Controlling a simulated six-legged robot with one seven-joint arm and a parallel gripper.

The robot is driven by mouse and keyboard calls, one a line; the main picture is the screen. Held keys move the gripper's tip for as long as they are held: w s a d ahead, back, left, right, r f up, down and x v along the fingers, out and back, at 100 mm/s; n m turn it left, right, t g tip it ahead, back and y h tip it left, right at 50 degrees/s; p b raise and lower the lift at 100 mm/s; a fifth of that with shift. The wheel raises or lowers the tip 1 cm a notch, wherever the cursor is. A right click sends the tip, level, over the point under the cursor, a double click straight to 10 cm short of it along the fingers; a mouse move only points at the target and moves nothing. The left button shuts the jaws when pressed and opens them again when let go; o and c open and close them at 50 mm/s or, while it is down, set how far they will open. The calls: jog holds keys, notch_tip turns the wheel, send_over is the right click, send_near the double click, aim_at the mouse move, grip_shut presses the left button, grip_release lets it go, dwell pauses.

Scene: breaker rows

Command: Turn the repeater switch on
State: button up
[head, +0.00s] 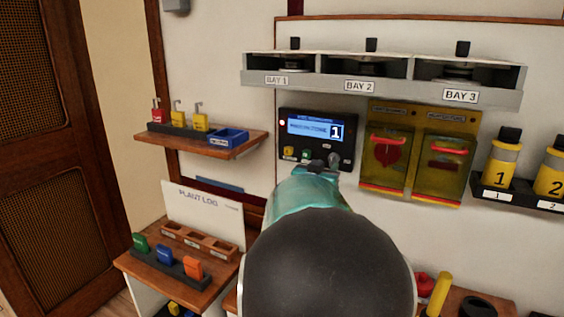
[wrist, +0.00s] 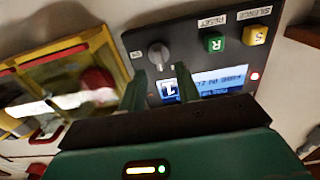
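The repeater panel (head: 309,141) is a black wall box with a lit blue display and a large "1". Its switch looks to be the grey round knob (head: 334,159) at the lower right of the panel. In the wrist view, where the panel appears upside down, the knob (wrist: 158,53) sits just beyond my fingertips. My gripper (wrist: 161,80) is open and empty, its two fingers apart in front of the panel. The head view shows my gripper (head: 318,169) just below the knob, with my arm hiding what lies beneath. I cannot tell whether the fingers touch the panel.
A green reset button (wrist: 214,43) and yellow silence button (wrist: 254,35) sit beside the knob. Yellow-framed covered boxes (head: 390,150) hang close on the panel's right. A bay shelf (head: 380,88) juts out above.

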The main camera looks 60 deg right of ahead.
aim_at(331, 161)
jog(key=shift+w+d, duration=0.15)
jog(key=shift+d, duration=0.8)
jog(key=shift+w+d, duration=0.15)
jog(key=shift+d, duration=0.8)
grip_shut()
